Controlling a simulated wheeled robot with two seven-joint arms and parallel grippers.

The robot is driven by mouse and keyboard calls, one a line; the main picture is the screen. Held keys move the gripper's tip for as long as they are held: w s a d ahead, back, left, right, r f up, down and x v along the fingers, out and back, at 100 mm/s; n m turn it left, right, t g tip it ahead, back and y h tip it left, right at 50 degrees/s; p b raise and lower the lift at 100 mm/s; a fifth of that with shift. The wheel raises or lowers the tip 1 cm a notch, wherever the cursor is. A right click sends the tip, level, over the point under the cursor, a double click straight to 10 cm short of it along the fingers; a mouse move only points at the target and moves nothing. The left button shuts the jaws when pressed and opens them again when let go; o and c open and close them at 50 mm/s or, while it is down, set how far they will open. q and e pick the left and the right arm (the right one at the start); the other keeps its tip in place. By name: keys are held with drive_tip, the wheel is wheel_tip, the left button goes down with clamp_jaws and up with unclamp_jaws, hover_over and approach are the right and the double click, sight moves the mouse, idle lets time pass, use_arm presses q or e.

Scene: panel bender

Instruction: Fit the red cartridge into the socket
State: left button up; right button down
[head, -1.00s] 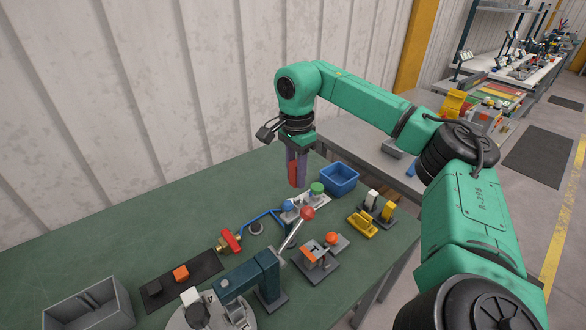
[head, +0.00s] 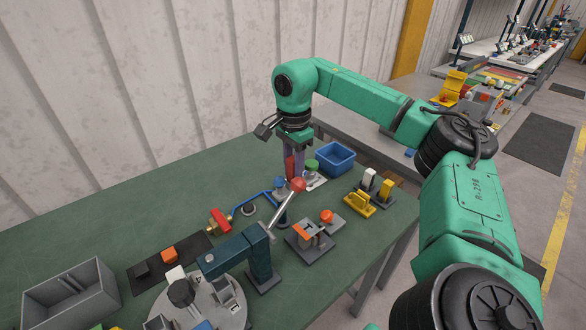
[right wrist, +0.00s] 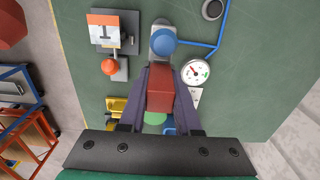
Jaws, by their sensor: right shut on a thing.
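My right gripper (head: 296,160) is shut on the red cartridge (head: 290,167), pointing down over the far part of the green bench. In the right wrist view the cartridge (right wrist: 159,88) is a red block between the two purple fingers (right wrist: 160,105). The red ball of a lever (head: 297,185) overlaps its lower end in the head view, so I cannot tell whether it touches anything below. I cannot make out the socket; the gripper and cartridge cover part of that area. My left gripper is not in view.
Close by are a green knob (head: 312,165), a blue bin (head: 334,156), a blue knob (right wrist: 163,43) and a gauge (right wrist: 195,71). The lever press (head: 259,255) stands nearer. A grey bin (head: 72,290) is at left. The bench's far left is clear.

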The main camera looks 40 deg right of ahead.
drive_tip(key=shift+s+f, duration=0.1)
drive_tip(key=shift+f, duration=0.15)
drive_tip(key=c, duration=0.6)
unclamp_jaws()
drive_tip(key=shift+o, duration=0.4)
drive_tip(key=shift+o, duration=0.5)
